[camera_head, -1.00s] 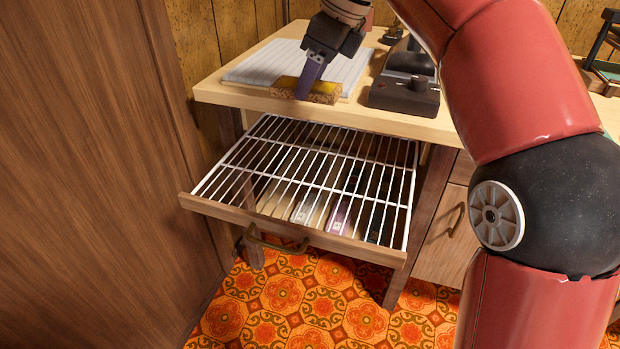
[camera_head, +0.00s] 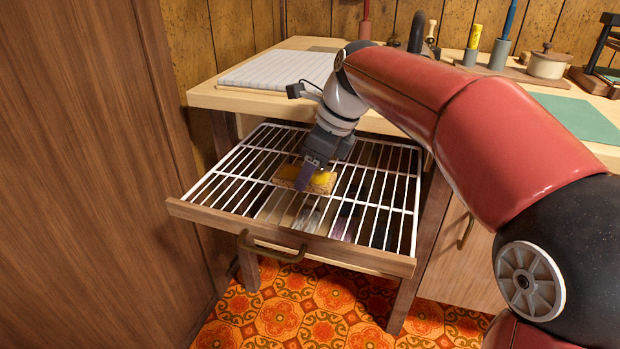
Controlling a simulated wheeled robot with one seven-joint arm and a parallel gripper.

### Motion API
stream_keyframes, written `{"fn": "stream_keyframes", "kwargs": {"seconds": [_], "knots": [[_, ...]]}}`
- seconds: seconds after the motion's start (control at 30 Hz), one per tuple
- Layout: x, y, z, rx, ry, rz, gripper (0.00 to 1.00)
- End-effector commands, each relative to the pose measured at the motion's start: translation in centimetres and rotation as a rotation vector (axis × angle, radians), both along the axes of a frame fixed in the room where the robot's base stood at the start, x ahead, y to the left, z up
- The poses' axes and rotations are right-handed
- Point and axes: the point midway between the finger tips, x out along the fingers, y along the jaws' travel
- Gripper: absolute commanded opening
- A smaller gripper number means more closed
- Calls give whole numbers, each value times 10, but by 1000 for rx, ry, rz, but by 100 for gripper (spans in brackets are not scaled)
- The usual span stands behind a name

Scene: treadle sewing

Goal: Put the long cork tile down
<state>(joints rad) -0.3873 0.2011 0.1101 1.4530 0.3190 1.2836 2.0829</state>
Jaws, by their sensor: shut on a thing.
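The long cork tile (camera_head: 288,176) is a brown slab with a yellow patch on its top. The tile is over the white wire rack (camera_head: 236,192) of the pulled-out drawer, near the rack's middle. I cannot tell whether it touches the wires or hangs just above them. The far side of the tile is partly hidden by the fingers.
The drawer's wooden front (camera_head: 330,252) has a bronze handle (camera_head: 272,248). Several items lie below the wires. A white ribbed board (camera_head: 275,70) lies on the tabletop (camera_head: 215,97) behind. A tall wooden panel (camera_head: 85,180) stands at left. Much of the rack is clear.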

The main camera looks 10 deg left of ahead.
Motion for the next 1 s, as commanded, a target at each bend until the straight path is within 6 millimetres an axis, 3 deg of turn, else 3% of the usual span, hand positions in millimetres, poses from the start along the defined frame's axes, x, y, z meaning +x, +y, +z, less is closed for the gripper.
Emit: {"fn": "stream_keyframes", "kwargs": {"seconds": [0.07,0.43,0.47,0.6,1.0], "knots": [[0,0,-13,-1,1,-1,28],[0,0,-16,0,0,0,28],[0,0,-16,0,0,0,51],[0,0,-15,0,0,0,70],[0,-2,-8,0,-1,0,72]]}}
